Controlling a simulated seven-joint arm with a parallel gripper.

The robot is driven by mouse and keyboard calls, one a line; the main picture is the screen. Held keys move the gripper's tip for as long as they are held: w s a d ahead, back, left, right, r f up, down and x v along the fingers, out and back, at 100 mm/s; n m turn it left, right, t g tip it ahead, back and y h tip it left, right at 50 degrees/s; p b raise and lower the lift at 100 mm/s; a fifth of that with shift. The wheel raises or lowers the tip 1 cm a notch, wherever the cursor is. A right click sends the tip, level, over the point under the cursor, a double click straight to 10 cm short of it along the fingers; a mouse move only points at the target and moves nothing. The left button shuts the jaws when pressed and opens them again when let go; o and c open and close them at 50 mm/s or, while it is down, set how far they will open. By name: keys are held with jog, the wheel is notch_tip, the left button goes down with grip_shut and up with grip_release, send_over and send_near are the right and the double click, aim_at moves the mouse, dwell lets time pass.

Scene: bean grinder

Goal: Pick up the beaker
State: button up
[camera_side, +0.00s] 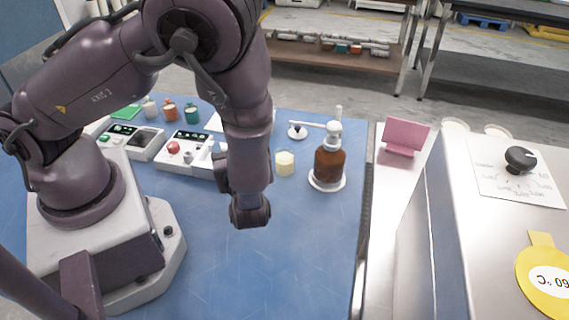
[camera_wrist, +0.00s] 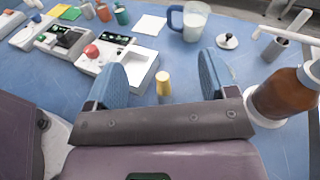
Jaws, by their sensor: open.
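In the wrist view the beaker (camera_wrist: 196,20) is a clear vessel with whitish contents and a blue handle on its left. It stands upright on the blue table, beyond my fingertips. My gripper (camera_wrist: 168,78) is open, with blue finger pads wide apart and nothing held. A small yellow cylinder (camera_wrist: 163,84) shows between the pads. In the side view my gripper (camera_side: 250,212) points down over the table. A small vessel with pale yellow contents (camera_side: 284,163) stands just right of my arm there; I cannot tell whether it is the beaker. My arm hides part of the table.
A brown pump bottle (camera_side: 329,163) stands at the right on a white base. Control boxes (camera_side: 188,150) and small jars (camera_side: 170,110) fill the back left. The blue table front (camera_side: 270,270) is clear.

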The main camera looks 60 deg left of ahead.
jog(key=w+d+f+m+t+h, duration=0.1)
jog(key=w+d+m+t+h, duration=0.15)
jog(key=w+m+t, duration=0.4)
send_near(282, 163)
jog(key=shift+t, duration=0.35)
jog(key=x, duration=0.4)
jog(key=shift+w+a+f, duration=0.2)
jog(key=shift+a+f, duration=0.1)
jog(key=shift+a, duration=0.1)
jog(key=shift+x, duration=3.75)
jog(key=shift+r, duration=0.15)
jog(key=shift+c, duration=0.2)
jog(key=c, duration=1)
